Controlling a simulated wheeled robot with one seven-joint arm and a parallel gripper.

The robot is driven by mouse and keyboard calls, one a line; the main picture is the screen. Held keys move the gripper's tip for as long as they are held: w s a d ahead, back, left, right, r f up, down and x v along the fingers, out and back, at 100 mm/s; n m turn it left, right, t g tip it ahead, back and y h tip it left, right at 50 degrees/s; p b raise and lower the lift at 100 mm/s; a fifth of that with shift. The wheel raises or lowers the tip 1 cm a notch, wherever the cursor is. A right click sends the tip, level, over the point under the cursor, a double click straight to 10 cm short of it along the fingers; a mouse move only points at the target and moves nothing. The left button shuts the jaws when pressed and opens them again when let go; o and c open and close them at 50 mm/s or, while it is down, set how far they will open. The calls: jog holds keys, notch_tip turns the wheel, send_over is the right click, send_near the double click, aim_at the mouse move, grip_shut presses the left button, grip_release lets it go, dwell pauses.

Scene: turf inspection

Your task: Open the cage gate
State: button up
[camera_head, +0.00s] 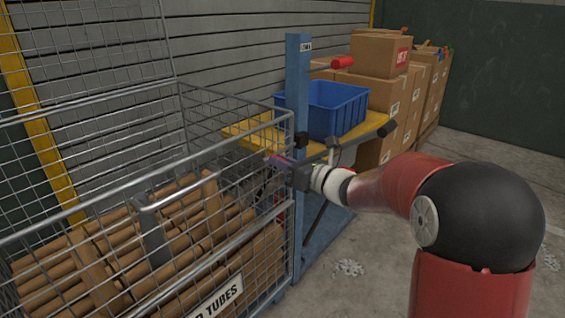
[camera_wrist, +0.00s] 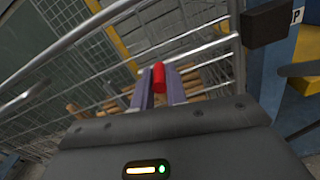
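The wire mesh cage (camera_head: 150,98) stands at the left, holding many brown tubes. Its front mesh panel (camera_head: 272,250) carries a white "TUBES" sign and looks closed; I cannot tell exactly where the gate's edges run. My gripper (camera_head: 277,161) is at the cage's right corner, beside the blue post, its fingertips partly hidden by mesh and wrist. In the wrist view the two purple-grey fingers (camera_wrist: 160,88) stand close together with a small red grip (camera_wrist: 158,76) between them. They appear shut on it. What the red grip is fixed to is hidden.
A blue post (camera_head: 297,95) stands just behind the corner. Cardboard boxes (camera_head: 380,52) stack behind.

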grip_shut()
jog(key=w+d+b, duration=0.1)
jog(key=w+d, duration=0.1)
jog(key=w, duration=0.1)
jog(key=shift+w+d+b, duration=0.2)
jog(key=shift+d+b, duration=0.1)
jog(key=shift+b, duration=0.05)
